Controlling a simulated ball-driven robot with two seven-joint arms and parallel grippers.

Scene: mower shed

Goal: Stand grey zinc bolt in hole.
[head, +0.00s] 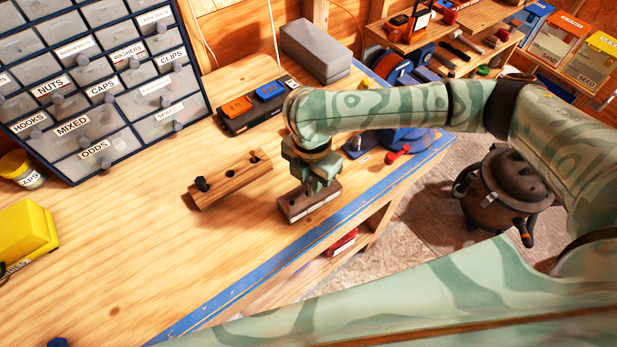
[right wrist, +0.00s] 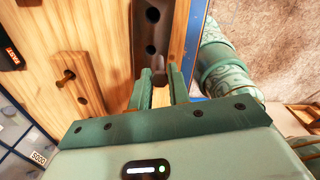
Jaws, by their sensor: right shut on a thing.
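My right gripper (head: 318,184) is pointed down at the right end of a dark brown block (head: 297,208) with holes and a pale label strip. In the right wrist view, its fingers (right wrist: 160,88) are close together over the near end of that block (right wrist: 170,30), where two dark holes show beyond them. A small dark thing sits between the fingertips, mostly hidden; it seems to be the grey zinc bolt. I cannot tell how deep it sits. My left gripper is out of view.
A black case with orange and blue parts (head: 250,110) and a grey box (head: 315,50) stand behind. A drawer cabinet (head: 90,90) stands at back left. The bench's left front is mostly clear.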

